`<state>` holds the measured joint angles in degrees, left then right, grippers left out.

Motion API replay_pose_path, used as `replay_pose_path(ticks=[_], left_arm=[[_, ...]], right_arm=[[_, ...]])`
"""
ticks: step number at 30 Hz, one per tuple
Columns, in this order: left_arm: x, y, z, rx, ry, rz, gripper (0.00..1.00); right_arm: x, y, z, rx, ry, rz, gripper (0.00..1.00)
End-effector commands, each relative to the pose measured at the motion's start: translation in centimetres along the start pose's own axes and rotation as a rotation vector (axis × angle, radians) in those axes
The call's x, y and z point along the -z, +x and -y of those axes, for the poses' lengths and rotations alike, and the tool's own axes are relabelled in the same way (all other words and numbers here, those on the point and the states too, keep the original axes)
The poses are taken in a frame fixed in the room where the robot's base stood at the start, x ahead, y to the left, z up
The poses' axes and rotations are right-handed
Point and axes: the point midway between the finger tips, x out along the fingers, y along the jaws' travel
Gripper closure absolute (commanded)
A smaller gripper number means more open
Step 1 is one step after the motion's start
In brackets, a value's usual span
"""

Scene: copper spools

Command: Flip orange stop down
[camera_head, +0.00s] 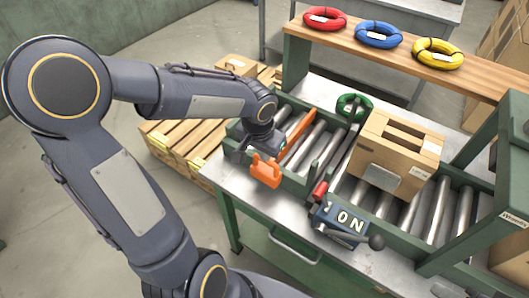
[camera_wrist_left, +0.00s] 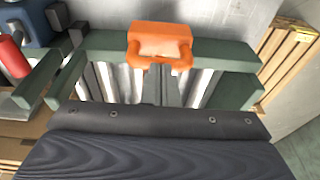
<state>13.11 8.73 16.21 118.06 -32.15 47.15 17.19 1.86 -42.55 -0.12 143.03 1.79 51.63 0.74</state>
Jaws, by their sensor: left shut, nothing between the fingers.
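The orange stop shows in the head view as a block (camera_head: 265,172) on the front rail of the roller conveyor, with a long orange bar (camera_head: 297,133) slanting up and back behind my gripper. In the left wrist view an orange block (camera_wrist_left: 160,40) sits on the green rail at the top middle. My left gripper (camera_head: 268,152) is above the rollers, close behind the block. Its shut fingers (camera_wrist_left: 168,80) point toward the block with nothing between them. I cannot tell whether they touch it. My right gripper is in neither view.
A cardboard box (camera_head: 397,150) stands on the rollers to the right. A blue ON switch box (camera_head: 342,222) and a red handle (camera_head: 319,191) are at the front rail. A green ring (camera_head: 354,107) lies behind. Red, blue and yellow rings rest on the wooden shelf (camera_head: 470,72).

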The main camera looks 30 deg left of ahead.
Motion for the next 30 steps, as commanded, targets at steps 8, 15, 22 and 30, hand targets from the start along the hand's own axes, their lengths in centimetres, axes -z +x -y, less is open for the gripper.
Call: replay_pose_path(ticks=[8, 15, 22, 30], left_arm=[[0.0, 0.4, 0.0, -0.001, 0.0, 0.0, 1.0], [-0.1, 1.1, 0.0, -0.001, 0.0, 0.0, 1.0], [-0.8, 4.5, -0.1, -0.001, 0.001, 0.0, 1.0], [-1.0, 5.0, -0.1, -0.002, 0.0, 0.004, 1.0]], right_arm=[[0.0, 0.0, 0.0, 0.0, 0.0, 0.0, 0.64], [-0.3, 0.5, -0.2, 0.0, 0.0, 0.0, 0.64], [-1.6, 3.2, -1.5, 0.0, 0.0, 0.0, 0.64], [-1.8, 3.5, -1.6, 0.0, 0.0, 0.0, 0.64]])
